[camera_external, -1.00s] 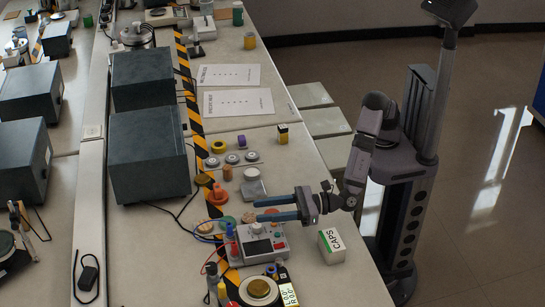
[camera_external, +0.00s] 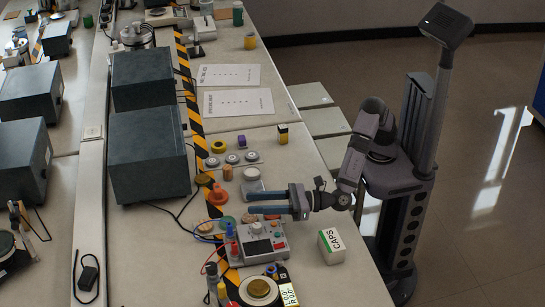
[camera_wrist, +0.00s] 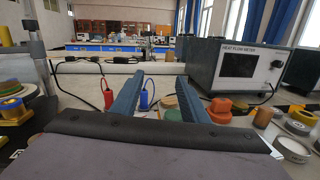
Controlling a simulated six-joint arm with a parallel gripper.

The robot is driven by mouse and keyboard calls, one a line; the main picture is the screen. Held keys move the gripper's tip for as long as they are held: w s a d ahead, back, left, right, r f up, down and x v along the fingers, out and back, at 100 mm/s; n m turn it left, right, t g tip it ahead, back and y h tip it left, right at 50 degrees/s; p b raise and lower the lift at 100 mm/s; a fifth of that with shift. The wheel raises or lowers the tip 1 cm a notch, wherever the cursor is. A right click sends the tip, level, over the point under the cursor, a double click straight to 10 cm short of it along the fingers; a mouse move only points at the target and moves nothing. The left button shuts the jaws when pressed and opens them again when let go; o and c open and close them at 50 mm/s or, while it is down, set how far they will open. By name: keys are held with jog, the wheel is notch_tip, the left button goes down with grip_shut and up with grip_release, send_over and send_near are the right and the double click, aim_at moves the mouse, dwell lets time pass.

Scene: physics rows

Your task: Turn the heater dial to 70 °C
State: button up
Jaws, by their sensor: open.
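A small light-grey control box (camera_external: 246,256) with a dark display stands near the table's front edge in the external view. A pale round knob (camera_external: 257,228) on its top looks like the heater dial; its markings are too small to read. My gripper (camera_external: 250,203) is open and empty, its two blue fingers pointing left, above and beyond the box in the picture. In the wrist view the gripper (camera_wrist: 160,77) shows its fingers apart. A red plug (camera_wrist: 108,96) and a blue plug (camera_wrist: 143,97) stand near the left finger. The knob is not visible there.
A white CAPS box (camera_external: 331,246) sits right of the control box. An orange piece (camera_external: 217,194) and a white-lidded jar (camera_external: 252,186) stand close to the fingers. A heat flow meter (camera_wrist: 240,75) is farther back. Cables lie left of the control box.

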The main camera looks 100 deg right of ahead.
jog(key=d+m+t+h+b, duration=0.1)
jog(key=d+m+b, duration=0.1)
jog(key=d+b, duration=0.4)
jog(key=n+g+y+b, duration=0.2)
jog(key=n+y+b, duration=0.3)
jog(key=n+y, duration=0.35)
send_near(257, 225)
jog(key=w, duration=0.2)
jog(key=shift+w+d+r, duration=0.1)
jog(key=shift+w+r, duration=0.25)
jog(key=shift+w, duration=0.05)
jog(key=shift+s+a+f+y, duration=0.1)
jog(key=shift+a+f+y, duration=0.2)
jog(key=shift+f, duration=0.1)
jog(key=shift+x, duration=3.7)
jog(key=shift+f, duration=0.15)
grip_shut()
